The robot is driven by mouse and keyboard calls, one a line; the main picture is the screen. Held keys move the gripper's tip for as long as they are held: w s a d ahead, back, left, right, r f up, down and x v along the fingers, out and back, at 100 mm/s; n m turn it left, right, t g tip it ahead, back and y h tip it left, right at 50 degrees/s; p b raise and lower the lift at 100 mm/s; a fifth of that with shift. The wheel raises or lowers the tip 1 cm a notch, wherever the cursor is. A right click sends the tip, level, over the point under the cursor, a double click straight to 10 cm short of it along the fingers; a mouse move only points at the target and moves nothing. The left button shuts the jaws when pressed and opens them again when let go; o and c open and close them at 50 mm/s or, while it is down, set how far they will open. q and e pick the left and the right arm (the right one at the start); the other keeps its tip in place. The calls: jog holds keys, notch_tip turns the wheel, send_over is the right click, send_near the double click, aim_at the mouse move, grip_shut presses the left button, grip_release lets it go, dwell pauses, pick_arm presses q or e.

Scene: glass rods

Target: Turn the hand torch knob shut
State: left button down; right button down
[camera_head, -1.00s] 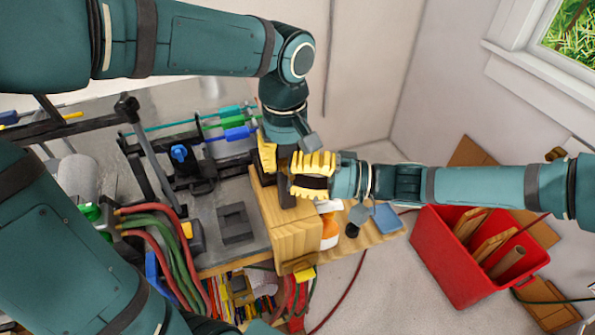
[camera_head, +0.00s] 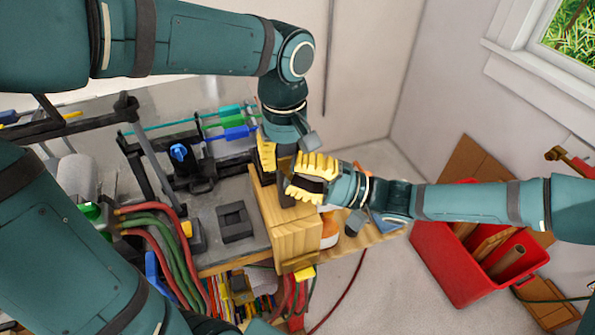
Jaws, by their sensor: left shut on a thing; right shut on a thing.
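My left gripper (camera_head: 272,158), with yellow fingers, comes down from the upper left above the wooden block at the bench's right end. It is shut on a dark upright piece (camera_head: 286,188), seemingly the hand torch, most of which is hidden. My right gripper (camera_head: 308,180) reaches in from the right, close beside the left one. Its yellow ribbed fingers are shut around a part of the same dark piece, seemingly the torch knob. The knob itself is hidden behind the fingers, so how far it is turned cannot be seen.
The wooden block (camera_head: 296,237) stands just below both grippers. Blue and green rod holders (camera_head: 238,132) and a dark fixture (camera_head: 190,165) stand to the left. Red and green hoses (camera_head: 165,240) run at lower left. A red crate (camera_head: 450,278) sits on the floor at right.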

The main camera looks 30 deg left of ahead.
jog(key=c, duration=0.7)
grip_release()
jog(key=shift+s+a, duration=0.1)
jog(key=shift+c, duration=0.2)
jog(key=v, duration=1.2)
jog(key=shift+o, duration=0.2)
jog(key=shift+r, duration=0.1)
